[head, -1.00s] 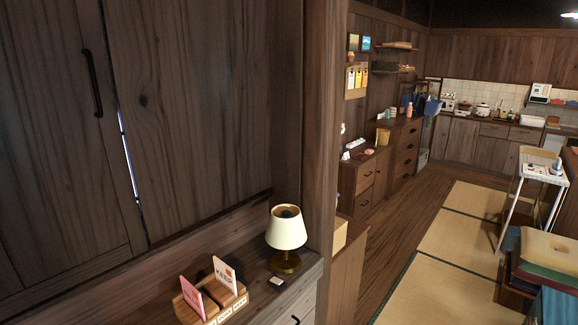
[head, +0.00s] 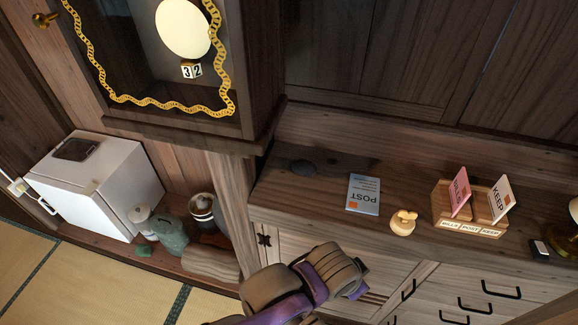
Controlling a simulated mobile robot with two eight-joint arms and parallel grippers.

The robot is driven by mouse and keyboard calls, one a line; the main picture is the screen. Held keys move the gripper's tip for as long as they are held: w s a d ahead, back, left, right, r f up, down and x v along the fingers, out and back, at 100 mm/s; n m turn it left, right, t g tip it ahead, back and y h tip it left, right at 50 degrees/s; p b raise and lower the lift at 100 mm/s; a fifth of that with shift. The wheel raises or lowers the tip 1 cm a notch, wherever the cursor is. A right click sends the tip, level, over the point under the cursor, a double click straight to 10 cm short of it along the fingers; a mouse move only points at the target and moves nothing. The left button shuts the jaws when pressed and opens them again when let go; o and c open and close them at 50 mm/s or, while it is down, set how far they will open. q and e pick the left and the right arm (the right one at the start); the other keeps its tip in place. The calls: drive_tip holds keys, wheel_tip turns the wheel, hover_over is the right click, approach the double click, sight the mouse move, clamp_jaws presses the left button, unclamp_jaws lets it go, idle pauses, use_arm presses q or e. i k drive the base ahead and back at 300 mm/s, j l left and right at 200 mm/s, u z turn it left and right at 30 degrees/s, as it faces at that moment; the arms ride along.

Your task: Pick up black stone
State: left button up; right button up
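A dark, smooth oval stone (head: 303,167) lies on the wooden cabinet top (head: 290,195), near its left end, in the head view. The wood around it is dark and shadowed. A brown and purple part of my arm comes in at the bottom middle, in front of the cabinet and below the stone. I make out no gripper fingers, and nothing touches the stone.
A POST card (head: 363,194), a small yellowish object (head: 403,223), a letter holder (head: 468,211) and a lamp (head: 567,216) stand along the top, right of the stone. A glass-fronted case (head: 160,60) overhangs at upper left. Jars and a white box (head: 95,185) sit below.

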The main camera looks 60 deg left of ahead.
sight(303, 167)
drive_tip(key=u, duration=1.95)
drive_tip(key=k+u, duration=0.1)
drive_tip(key=u, duration=0.3)
drive_tip(key=k+u, duration=0.1)
drive_tip(key=u, duration=0.25)
drive_tip(key=k+u, duration=0.1)
drive_tip(key=u, duration=0.3)
drive_tip(key=i+l, duration=0.4)
drive_tip(key=l, duration=0.15)
